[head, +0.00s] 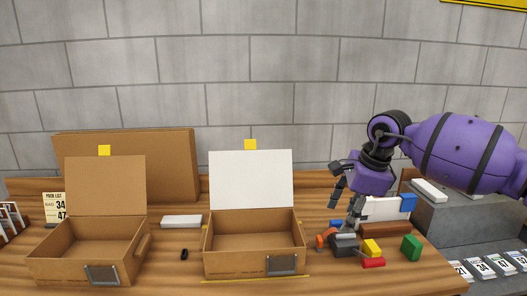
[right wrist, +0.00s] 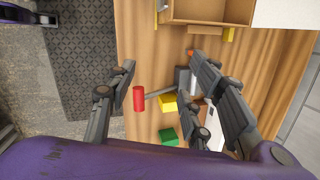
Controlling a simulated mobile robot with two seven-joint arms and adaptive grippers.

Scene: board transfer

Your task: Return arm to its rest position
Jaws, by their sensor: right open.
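My right gripper (head: 346,207) hangs above the right part of the wooden table, fingers pointing down, over a cluster of small coloured items. In the right wrist view the right gripper (right wrist: 162,64) shows its fingers spread wide, with nothing between their tips. Below it lie a red cylinder (right wrist: 139,99), a yellow block (right wrist: 168,103), a green block (right wrist: 168,136) and a dark grey hammer-like item (right wrist: 182,80). In the head view the fingers hide part of this cluster. My left arm and gripper are not in view.
Two open cardboard boxes stand on the table, one at left (head: 80,255) and one in the middle (head: 235,262). A white block (head: 181,221) and small black item (head: 184,254) lie between them. A grey stand (head: 455,220) is at right. A brown board (head: 175,160) leans behind.

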